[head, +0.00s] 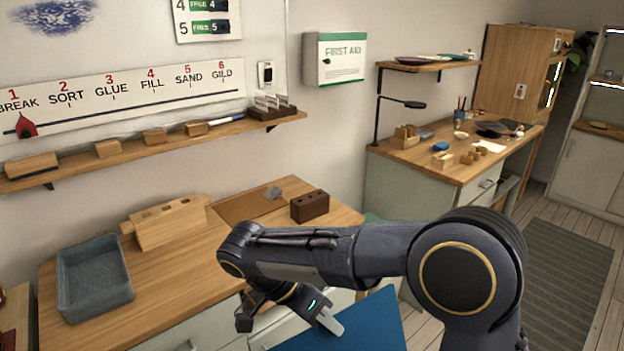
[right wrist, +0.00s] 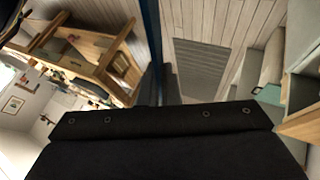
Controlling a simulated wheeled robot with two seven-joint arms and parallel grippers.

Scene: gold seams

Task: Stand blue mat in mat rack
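The blue mat (head: 365,328) is a flat dark-blue sheet at the bottom of the head view, cut off by the lower edge. My right gripper (head: 332,324) is at its left side, in front of the wooden bench. In the right wrist view the mat (right wrist: 153,32) shows edge-on as a thin blue strip running up from between the dark fingers (right wrist: 160,88), which look shut on it. I cannot make out a mat rack for certain in either view. My left gripper is not in view.
The wooden bench (head: 180,278) carries a grey tray (head: 93,280), a slotted wooden block (head: 168,224) and a dark brown block (head: 309,206). A second desk (head: 450,165) with small items stands behind my right arm. A striped grey rug (head: 565,275) lies on open floor at right.

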